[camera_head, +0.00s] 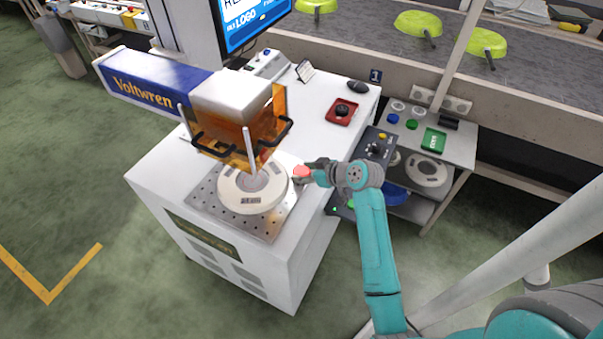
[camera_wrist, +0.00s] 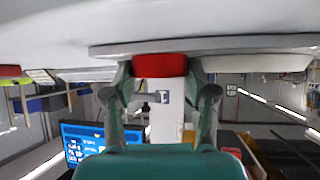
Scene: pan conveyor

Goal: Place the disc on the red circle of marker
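A white disc (camera_head: 238,201) with a grey centre lies flat on the perforated metal plate (camera_head: 205,203) of the marker (camera_head: 150,200), below its orange shield (camera_head: 237,140). No red circle shows; the disc covers the middle of the plate. My gripper (camera_head: 303,174) is low, just right of the disc's edge. In the wrist view its fingers (camera_wrist: 160,78) stand wide apart, with a red piece (camera_wrist: 160,65) showing between their tips. I cannot tell whether they touch it. A pale rim (camera_wrist: 250,45) runs across the top there.
A second disc (camera_head: 427,168) lies on the side stand's (camera_head: 468,142) lower shelf. A conveyor (camera_head: 370,42) with green pans (camera_head: 418,22) runs behind.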

